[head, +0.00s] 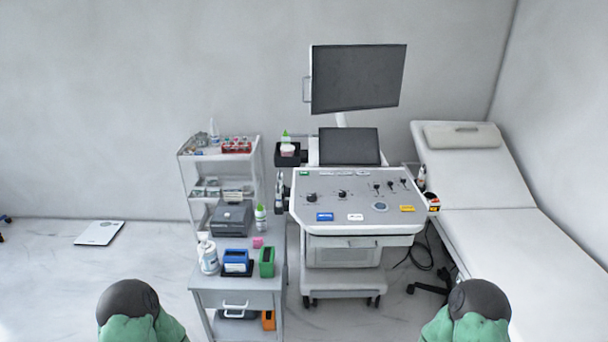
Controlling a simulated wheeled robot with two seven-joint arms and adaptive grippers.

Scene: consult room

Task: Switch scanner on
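The scanner is a white cart with a control panel (340,204) that carries dark knobs, a round grey pad and small coloured labels. A large dark monitor (358,78) stands above it on an arm, and a smaller dark screen (349,147) sits behind the panel. Both screens look dark. A green label (304,173) lies at the panel's back left corner. Which control is the power switch is too small to tell. My two arms show only as dark and green rounded parts at the bottom edge, well short of the scanner. Neither gripper is in view.
A drawer cart (236,282) with bottles, a grey box and blue and green holders stands just left of the scanner. A white shelf trolley (190,172) is behind it. An exam couch (505,235) is at the right, with a black cable (421,258) on the floor between.

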